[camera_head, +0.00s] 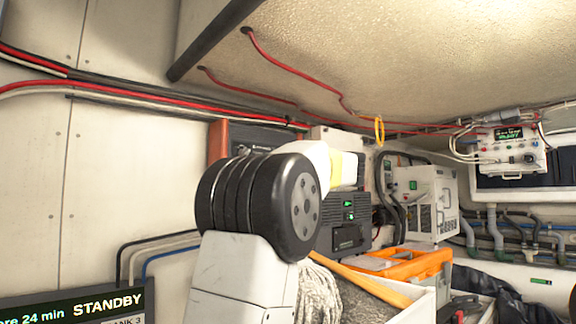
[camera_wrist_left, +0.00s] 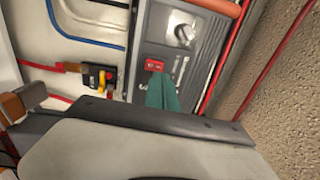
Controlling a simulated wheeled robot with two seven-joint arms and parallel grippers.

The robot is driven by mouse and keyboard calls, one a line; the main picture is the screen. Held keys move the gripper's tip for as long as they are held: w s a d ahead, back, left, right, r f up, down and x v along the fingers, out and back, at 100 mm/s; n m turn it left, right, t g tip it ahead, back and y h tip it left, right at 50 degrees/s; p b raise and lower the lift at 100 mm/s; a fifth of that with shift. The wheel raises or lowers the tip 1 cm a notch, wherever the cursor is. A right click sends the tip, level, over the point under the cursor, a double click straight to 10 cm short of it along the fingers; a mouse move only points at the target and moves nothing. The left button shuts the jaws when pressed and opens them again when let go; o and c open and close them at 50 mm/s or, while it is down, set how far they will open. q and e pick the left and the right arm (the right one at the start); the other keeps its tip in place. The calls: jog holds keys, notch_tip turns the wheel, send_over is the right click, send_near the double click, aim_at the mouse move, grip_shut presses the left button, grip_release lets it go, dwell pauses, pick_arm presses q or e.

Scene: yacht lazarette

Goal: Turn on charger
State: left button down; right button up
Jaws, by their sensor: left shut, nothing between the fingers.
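In the left wrist view a grey panel (camera_wrist_left: 150,32) carries a round silver knob (camera_wrist_left: 183,33) and a red rocker switch (camera_wrist_left: 153,65). It looks like the charger's face. My left gripper (camera_wrist_left: 158,82) shows as teal fingertips, shut and empty, close by the switch. I cannot tell whether they touch it. In the head view my left arm stands in the middle and hides its gripper. A dark-faced unit with an orange-brown side (camera_head: 218,142) shows partly behind the arm; it may be the same charger. The right gripper is out of view.
A dark box with green lights (camera_head: 348,212) and a grey unit (camera_head: 433,195) stand behind the arm. An orange case (camera_head: 400,263) and rope (camera_head: 318,290) lie at the lower right. Red cables run along the wall. A STANDBY screen (camera_head: 80,302) is at lower left.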

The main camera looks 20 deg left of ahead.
pick_arm(q)
jog(key=x, duration=0.4)
jog(key=shift+w+a, duration=0.15)
jog(key=shift+a, duration=0.2)
jog(key=shift+a+r, duration=0.1)
jog(key=shift+r, duration=0.05)
